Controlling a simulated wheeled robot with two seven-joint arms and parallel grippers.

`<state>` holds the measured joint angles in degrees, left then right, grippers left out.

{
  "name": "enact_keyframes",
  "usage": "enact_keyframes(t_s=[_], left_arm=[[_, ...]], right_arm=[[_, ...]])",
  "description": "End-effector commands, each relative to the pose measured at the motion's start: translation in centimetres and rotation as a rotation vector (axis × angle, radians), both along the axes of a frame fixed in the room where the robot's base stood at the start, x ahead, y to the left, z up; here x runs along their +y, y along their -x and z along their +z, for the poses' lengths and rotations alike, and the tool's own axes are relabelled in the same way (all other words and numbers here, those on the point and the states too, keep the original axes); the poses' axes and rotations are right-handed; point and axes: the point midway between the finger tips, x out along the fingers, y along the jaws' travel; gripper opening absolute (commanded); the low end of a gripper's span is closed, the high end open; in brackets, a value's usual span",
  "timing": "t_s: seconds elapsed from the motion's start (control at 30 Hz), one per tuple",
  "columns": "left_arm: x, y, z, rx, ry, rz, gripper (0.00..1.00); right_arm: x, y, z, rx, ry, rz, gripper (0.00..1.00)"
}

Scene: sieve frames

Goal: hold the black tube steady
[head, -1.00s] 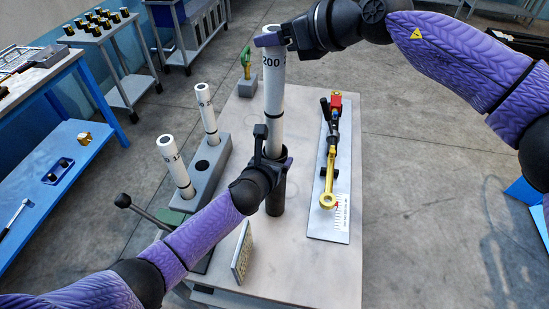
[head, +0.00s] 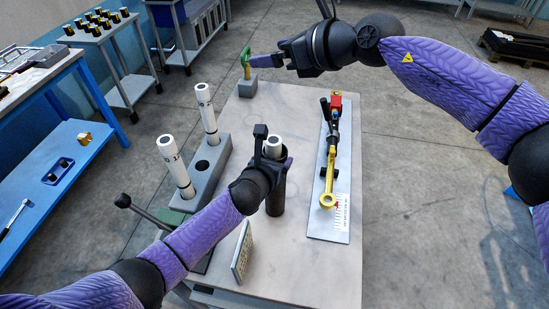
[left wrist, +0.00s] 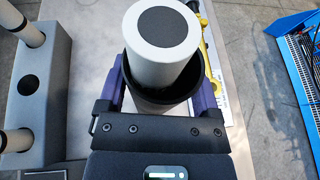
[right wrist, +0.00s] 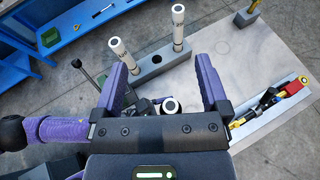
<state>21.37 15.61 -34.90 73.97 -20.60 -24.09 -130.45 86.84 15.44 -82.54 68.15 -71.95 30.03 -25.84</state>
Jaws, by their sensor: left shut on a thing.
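The black tube (head: 276,200) stands upright on the table (head: 310,265). My left gripper (head: 275,162) is shut around its upper part. In the left wrist view, the left gripper's purple fingers (left wrist: 162,92) lie on both sides of the tube's dark rim (left wrist: 190,82). A white cylinder (head: 275,143) sits inside the tube, with only its top end sticking out; it fills the left wrist view's centre (left wrist: 160,48). My right gripper (head: 268,62) is open and empty, up and away from the tube. In the right wrist view its fingers (right wrist: 166,80) are spread apart.
A grey rack (head: 205,175) left of the tube holds two white cylinders (head: 207,112) and has an empty hole. A metal plate (head: 325,225) with a yellow-ended tool (head: 329,178) lies right. A green-topped item (head: 246,62) stands behind. A small panel (head: 241,250) stands in front.

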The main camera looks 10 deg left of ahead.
Motion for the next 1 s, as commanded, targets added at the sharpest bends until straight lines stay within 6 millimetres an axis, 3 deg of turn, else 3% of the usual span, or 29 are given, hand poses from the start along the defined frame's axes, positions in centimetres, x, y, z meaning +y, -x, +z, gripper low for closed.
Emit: enact_keyframes(t_s=[0.23, 0.6, 0.77, 1.0], left_arm=[[0.0, 0.0, 0.0, 0.001, 0.000, 0.000, 0.00], [0.0, 0.0, 0.0, 0.001, 0.000, 0.000, 0.00], [0.0, 0.0, 0.0, 0.000, 0.000, 0.000, 0.00], [0.0, 0.0, 0.0, 0.000, 0.000, 0.000, 0.00]], right_arm=[[-1.1, 0.4, 0.5, -0.001, 0.000, -0.002, 0.94], [-9.0, 4.1, 4.0, 0.001, 0.000, -0.003, 0.94], [-10.0, 4.7, 4.6, 0.000, 0.001, 0.000, 0.94], [-10.1, 4.7, 4.6, 0.000, 0.001, 0.000, 0.94]])
